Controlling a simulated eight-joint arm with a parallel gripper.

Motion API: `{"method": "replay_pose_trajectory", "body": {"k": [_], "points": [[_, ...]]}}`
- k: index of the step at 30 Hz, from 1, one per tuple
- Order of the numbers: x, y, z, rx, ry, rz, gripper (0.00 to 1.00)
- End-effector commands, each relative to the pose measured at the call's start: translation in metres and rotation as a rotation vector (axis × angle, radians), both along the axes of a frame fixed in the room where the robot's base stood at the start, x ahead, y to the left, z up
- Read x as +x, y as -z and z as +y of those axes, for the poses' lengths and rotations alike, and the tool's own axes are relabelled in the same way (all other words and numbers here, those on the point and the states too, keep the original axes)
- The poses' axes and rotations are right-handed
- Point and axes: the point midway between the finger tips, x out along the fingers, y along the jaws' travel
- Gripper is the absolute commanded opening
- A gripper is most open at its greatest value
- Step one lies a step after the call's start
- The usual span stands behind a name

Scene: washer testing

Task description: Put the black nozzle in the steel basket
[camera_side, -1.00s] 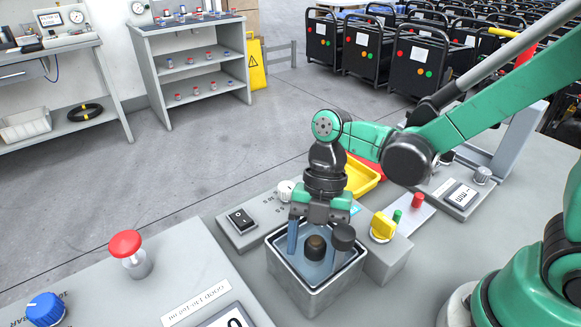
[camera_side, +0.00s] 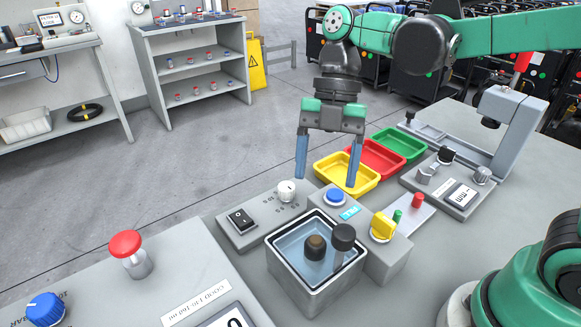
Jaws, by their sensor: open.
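A steel square tub (camera_side: 318,296) holds bluish liquid at the bench front. A dark nozzle-like piece with a brownish top (camera_side: 315,247) stands inside it, near the middle. A black round-topped piece (camera_side: 343,238) is beside it, toward the tub's right wall. I cannot tell for sure which of the two is the black nozzle, or whether a separate basket sits in the tub. My gripper (camera_side: 326,180) is open and empty, its blue fingers spread wide. It is raised above and behind the tub, clear of both dark pieces.
Around the tub are a black switch (camera_side: 242,220), a white dial (camera_side: 287,191), a blue button (camera_side: 335,196) and a yellow knob (camera_side: 382,228). Yellow (camera_side: 347,179), red (camera_side: 377,160) and green (camera_side: 399,145) trays lie behind. A grey stand (camera_side: 514,125) rises at right.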

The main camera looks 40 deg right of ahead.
Motion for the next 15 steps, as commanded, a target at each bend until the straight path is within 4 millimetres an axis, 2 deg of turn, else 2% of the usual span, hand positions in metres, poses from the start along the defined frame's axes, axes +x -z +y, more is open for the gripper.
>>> {"method": "replay_pose_trajectory", "body": {"k": [4, 7, 11, 15], "points": [[0.000, -0.005, -0.004, -0.019, 0.062, -0.005, 0.72], [-0.001, -0.003, -0.011, -0.075, 0.265, -0.023, 0.72], [-0.004, 0.005, -0.027, -0.149, 0.748, -0.074, 0.72], [-0.006, 0.013, -0.048, -0.119, 1.343, -0.131, 0.72]]}}
